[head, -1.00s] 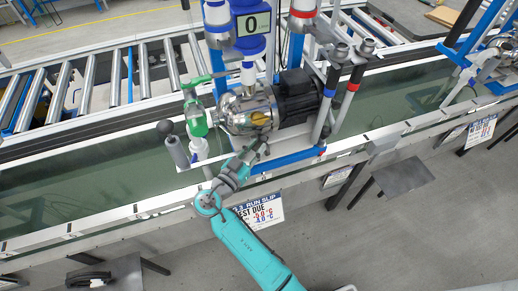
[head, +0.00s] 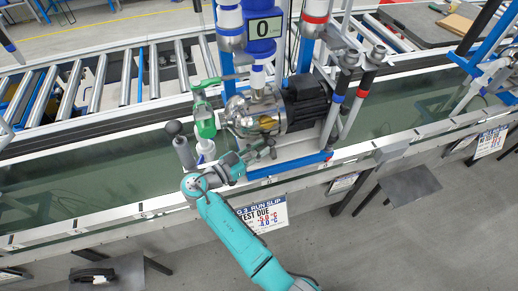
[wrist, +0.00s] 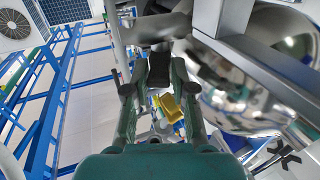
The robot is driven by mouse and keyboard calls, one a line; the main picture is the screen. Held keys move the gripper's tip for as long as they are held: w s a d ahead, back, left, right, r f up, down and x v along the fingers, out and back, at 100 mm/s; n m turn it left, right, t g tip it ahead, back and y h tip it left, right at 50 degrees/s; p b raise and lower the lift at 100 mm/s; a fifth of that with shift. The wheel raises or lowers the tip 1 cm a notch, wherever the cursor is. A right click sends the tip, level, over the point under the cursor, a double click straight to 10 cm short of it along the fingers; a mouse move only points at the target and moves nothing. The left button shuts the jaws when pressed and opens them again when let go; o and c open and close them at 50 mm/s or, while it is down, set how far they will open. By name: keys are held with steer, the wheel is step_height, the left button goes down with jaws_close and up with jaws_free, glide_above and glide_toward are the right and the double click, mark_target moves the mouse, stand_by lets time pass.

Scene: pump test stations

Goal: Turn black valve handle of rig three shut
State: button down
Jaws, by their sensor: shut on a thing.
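Rig three, with its silver and black pump (head: 305,103), stands on the bench in the middle of the head view. My gripper (head: 264,148) is low at the front of this pump, below its yellow part (head: 268,123). In the wrist view my gripper (wrist: 160,85) has its fingers closed around a dark block, which looks like the black valve handle (wrist: 159,65). The handle's pivot and exact angle are hidden behind my fingers. The pump's shiny round body (wrist: 255,70) is close on the right in the wrist view.
A green valve body (head: 205,122) and a grey lever with a black ball (head: 182,145) stand left of the pump. The run slip (head: 263,216) hangs below. The bench to the left is clear.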

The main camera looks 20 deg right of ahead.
steer(key=c, duration=1)
jaws_free()
steer(key=shift+w, duration=0.1)
steer(key=shift+o, duration=0.2)
steer(key=v, duration=0.8)
steer(key=shift+c, duration=0.3)
